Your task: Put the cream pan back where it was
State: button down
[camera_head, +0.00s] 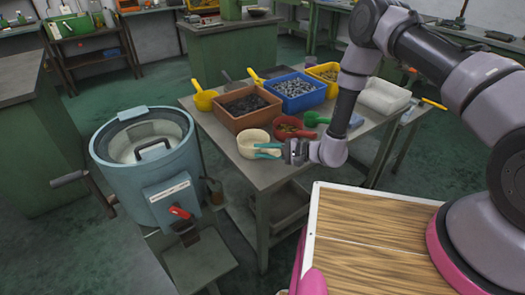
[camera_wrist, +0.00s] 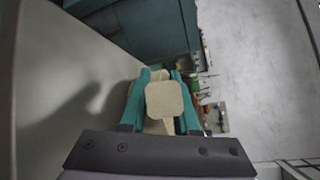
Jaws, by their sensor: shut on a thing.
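The cream pan (camera_head: 254,143) is at the near left part of the grey worktable (camera_head: 236,165), in front of the brown bin. My gripper (camera_head: 268,151) has its teal fingers closed on the pan from the right. In the wrist view the cream handle of the pan (camera_wrist: 165,99) sits between the two teal fingers (camera_wrist: 162,108), and most of the pan is hidden behind it. I cannot tell whether the pan touches the tabletop or hangs just above it.
A brown bin (camera_head: 262,117) of dark parts, a blue bin (camera_head: 312,100), a yellow bin (camera_head: 331,80) and a red pan (camera_head: 283,134) crowd the table beside the cream pan. A green scoop (camera_head: 311,119) lies right. A blue-grey drum machine (camera_head: 146,185) stands left.

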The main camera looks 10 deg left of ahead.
jog(key=c, duration=0.7)
grip_release()
jog(key=shift+o, duration=0.2)
jog(key=d, duration=0.4)
jog(key=d+r, duration=0.1)
jog(key=d, duration=0.3)
jog(key=d+r, duration=0.1)
jog(key=d, duration=0.3)
jog(key=shift+w, duration=0.1)
jog(key=d+r+n+g+h, duration=0.2)
jog(key=d+r, duration=0.1)
jog(key=r, duration=1)
jog(key=d+r+n+g+h, duration=0.2)
jog(key=d+r, duration=0.2)
jog(key=r, duration=0.8)
jog(key=s+d+r+m+t+h, duration=0.2)
jog(key=s+d+r+t+h, duration=0.3)
jog(key=d+r, duration=0.6)
jog(key=s+d+r+m+t+h, duration=0.1)
jog(key=s+d+r+t+h, duration=0.4)
jog(key=d+r, duration=0.7)
jog(key=shift+s+m+t, duration=0.4)
jog(key=shift+s+t, duration=0.3)
jog(key=shift+s, duration=0.45)
